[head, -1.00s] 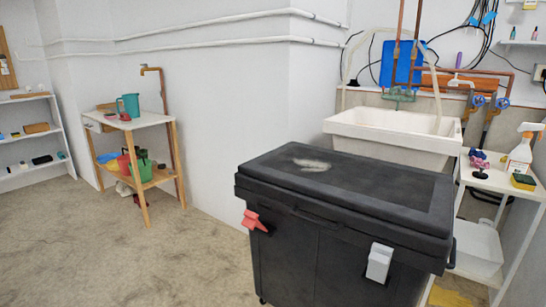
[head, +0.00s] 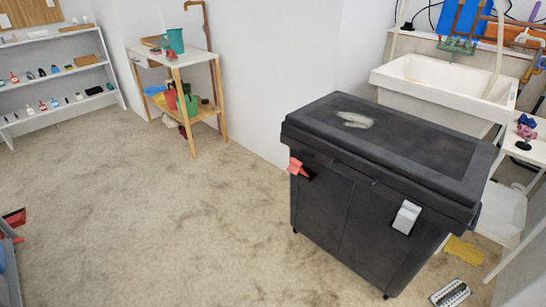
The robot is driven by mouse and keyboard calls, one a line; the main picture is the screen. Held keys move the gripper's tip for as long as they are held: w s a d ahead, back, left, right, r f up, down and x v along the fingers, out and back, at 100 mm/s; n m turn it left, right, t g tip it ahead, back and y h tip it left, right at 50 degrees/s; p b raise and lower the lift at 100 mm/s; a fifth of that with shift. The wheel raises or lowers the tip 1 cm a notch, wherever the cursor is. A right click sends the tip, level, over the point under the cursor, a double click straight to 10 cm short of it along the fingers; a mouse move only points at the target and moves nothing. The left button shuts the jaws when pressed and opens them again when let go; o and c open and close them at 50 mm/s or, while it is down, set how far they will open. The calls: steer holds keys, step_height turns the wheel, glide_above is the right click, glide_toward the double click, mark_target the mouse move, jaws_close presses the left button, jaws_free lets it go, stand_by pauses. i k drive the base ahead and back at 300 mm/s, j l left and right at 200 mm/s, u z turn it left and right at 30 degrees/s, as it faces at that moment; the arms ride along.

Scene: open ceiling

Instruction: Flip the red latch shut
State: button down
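The red latch (head: 298,167) is on the front face of a black chest (head: 340,205), near its left corner just under the lid. The latch sticks outward from the chest at a tilt. A white latch (head: 406,217) is on the same front face toward the right and lies closer to the surface. The chest's lid (head: 400,145) is down, with a pale smudge on top. My gripper is not in view.
Open concrete floor (head: 170,220) lies in front and left of the chest. A white sink (head: 440,85) stands behind it. A wooden side table (head: 180,62) and white shelves (head: 55,75) stand farther back. A grey object (head: 450,293) lies on the floor at right.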

mark_target(295, 167)
steer(key=u, duration=0.95)
steer(key=i+u, duration=0.1)
steer(key=u, duration=0.15)
steer(key=i, duration=5.2)
steer(key=i+z, duration=0.2)
steer(key=k+z, duration=0.1)
steer(key=z, duration=1.8)
